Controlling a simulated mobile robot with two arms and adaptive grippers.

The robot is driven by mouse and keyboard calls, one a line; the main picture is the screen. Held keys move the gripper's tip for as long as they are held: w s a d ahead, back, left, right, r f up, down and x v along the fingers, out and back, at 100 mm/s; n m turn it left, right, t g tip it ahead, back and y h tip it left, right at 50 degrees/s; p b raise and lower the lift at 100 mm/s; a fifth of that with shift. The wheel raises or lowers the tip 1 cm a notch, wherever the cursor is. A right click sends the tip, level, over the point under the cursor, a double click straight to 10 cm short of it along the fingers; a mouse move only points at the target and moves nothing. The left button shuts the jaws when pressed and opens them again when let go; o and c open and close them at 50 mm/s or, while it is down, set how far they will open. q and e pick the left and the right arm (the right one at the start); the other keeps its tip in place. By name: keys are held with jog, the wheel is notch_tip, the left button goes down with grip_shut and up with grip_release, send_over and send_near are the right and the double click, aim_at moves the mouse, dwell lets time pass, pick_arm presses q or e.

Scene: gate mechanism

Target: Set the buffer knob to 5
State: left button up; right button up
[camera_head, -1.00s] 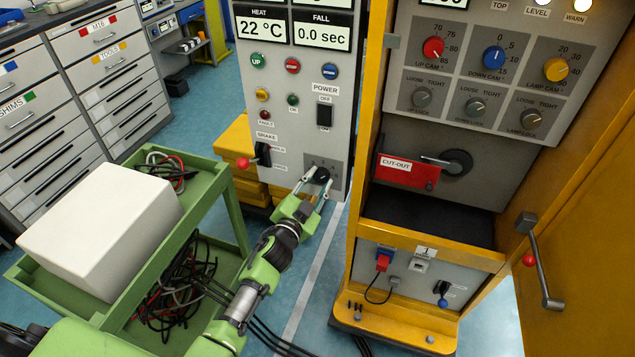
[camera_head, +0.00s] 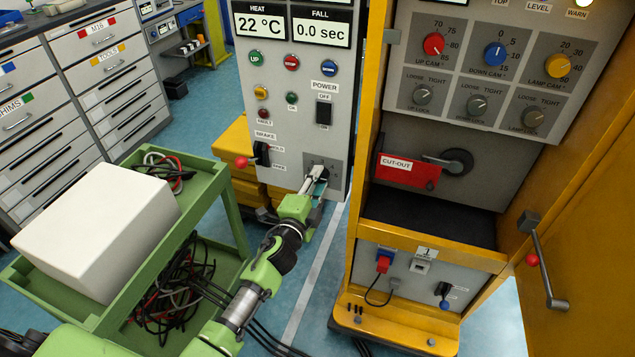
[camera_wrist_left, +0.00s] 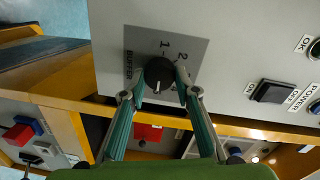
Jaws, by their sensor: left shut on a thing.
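The buffer knob (camera_wrist_left: 159,72) is a round black knob on a dark grey plate (camera_wrist_left: 137,42) marked BUFFER, on the light grey panel. Marks 1 and 2 show beside it; other marks are hidden. A white line on the knob points toward the bottom of the left wrist view. My left gripper (camera_wrist_left: 160,90) is shut on the knob, one finger on each side. In the head view my left gripper (camera_head: 317,181) reaches the plate (camera_head: 334,168) at the panel's lower right and mostly hides the knob. My right gripper is not in view.
The brake lever with a red ball (camera_head: 243,162) is left of the gripper. A green cart (camera_head: 225,190) with a white box (camera_head: 98,232) stands close left of my arm. A yellow cabinet (camera_head: 365,130) with a red cut-out plate (camera_head: 408,172) stands to the right.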

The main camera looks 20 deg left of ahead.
pick_arm(q)
jog(key=shift+m, duration=0.3)
jog(key=o, duration=1.1)
jog(key=shift+s, duration=0.1)
jog(key=shift+s, duration=0.25)
jog(key=s, duration=1.1)
jog(key=shift+s+a+r, duration=0.15)
jog(key=shift+a+r, duration=0.05)
jog(key=shift+r, duration=0.2)
jog(key=shift+f, duration=0.1)
